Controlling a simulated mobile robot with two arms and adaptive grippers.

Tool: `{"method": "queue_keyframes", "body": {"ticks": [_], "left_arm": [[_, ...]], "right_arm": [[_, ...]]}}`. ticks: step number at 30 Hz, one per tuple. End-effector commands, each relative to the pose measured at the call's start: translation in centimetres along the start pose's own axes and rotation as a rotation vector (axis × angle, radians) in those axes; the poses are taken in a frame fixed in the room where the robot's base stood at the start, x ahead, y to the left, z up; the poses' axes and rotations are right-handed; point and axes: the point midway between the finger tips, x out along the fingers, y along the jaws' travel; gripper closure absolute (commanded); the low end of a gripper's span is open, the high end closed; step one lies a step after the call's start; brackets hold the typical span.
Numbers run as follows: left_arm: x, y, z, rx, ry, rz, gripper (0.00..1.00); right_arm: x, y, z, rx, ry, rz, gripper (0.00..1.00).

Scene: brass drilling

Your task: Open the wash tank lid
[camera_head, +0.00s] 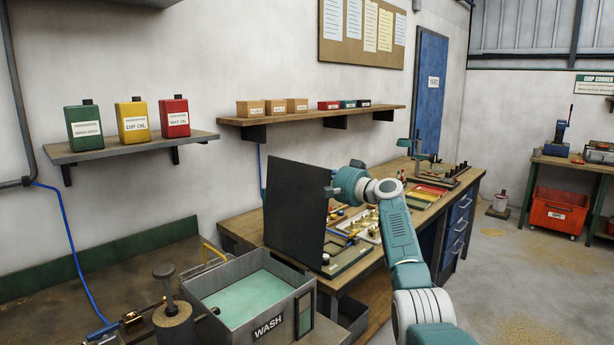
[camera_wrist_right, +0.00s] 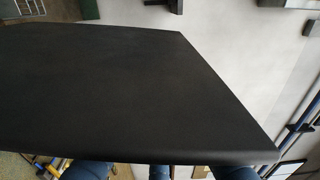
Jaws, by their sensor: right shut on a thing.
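The wash tank (camera_head: 226,293) is a grey open-topped box marked WASH at the bottom centre of the head view, with pale green liquid inside. Its lid (camera_head: 296,215) is a flat black panel that stands about upright at the tank's far right side. My right gripper (camera_head: 332,189) is shut on the lid's upper right edge, reaching it from the right. In the right wrist view the dark lid (camera_wrist_right: 130,95) fills much of the picture and covers parts of the fingers at the bottom. My left gripper is not in view.
A workbench (camera_head: 237,231) with trays and small brass parts runs behind the lid. A wall shelf (camera_head: 140,148) with green, yellow and red cans is at the left. A second shelf (camera_head: 310,117) holds small boxes. A dark cylinder with a knob (camera_head: 173,322) stands left of the tank.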

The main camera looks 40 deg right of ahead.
Motion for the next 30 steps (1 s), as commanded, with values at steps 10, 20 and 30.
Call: {"method": "queue_keyframes", "body": {"ticks": [10,20,30], "left_arm": [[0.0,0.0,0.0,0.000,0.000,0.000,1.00],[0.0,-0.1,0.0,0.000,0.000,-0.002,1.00],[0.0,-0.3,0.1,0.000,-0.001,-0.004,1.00]], "right_arm": [[0.0,0.3,0.0,0.006,-0.001,0.004,1.00],[0.0,0.2,0.0,0.006,-0.002,0.003,0.72],[-1.4,0.3,0.0,0.003,0.000,0.004,0.72]]}}
